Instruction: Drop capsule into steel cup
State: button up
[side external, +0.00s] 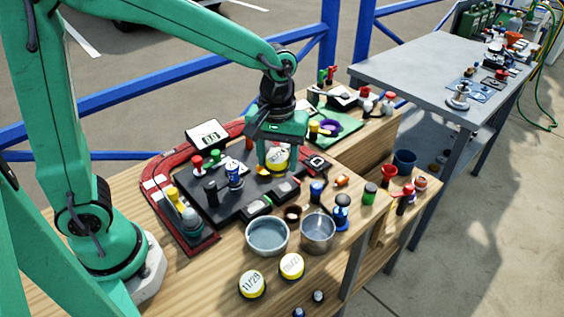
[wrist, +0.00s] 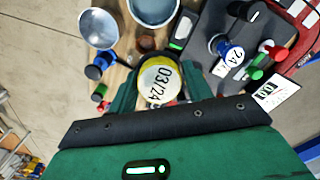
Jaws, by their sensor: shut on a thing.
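A round capsule with a white top marked 03/24 and a yellow side (wrist: 160,80) is between the two fingers of my gripper (wrist: 159,88) in the wrist view. In the side view my gripper (side external: 277,165) is shut on this capsule (side external: 277,158), above the dark mat. The shiny steel cup (side external: 317,232) stands upright near the front edge of the wooden bench, in front and to the right of my gripper. It shows at the upper left in the wrist view (wrist: 98,28). Its inside looks empty.
A wider grey-blue bowl (side external: 267,236) stands left of the steel cup. Two similar capsules (side external: 252,285) (side external: 291,266) lie in front. A blue-topped item (side external: 342,208) and a small brown cup (side external: 293,212) stand close to the steel cup. A red tray (side external: 205,245) borders the mat.

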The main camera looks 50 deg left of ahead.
jog(key=w+d+r, duration=0.1)
jog(key=d+r, duration=0.1)
jog(key=d, duration=1.1)
jog(key=shift+d, duration=0.15)
jog(key=shift+w+f, duration=0.1)
jog(key=shift+f, duration=0.1)
jog(key=shift+f, duration=2.9)
jog(key=o, duration=1)
jog(key=shift+o, duration=0.2)
jog(key=shift+r, duration=0.1)
notch_tip(320, 180, up, 8)
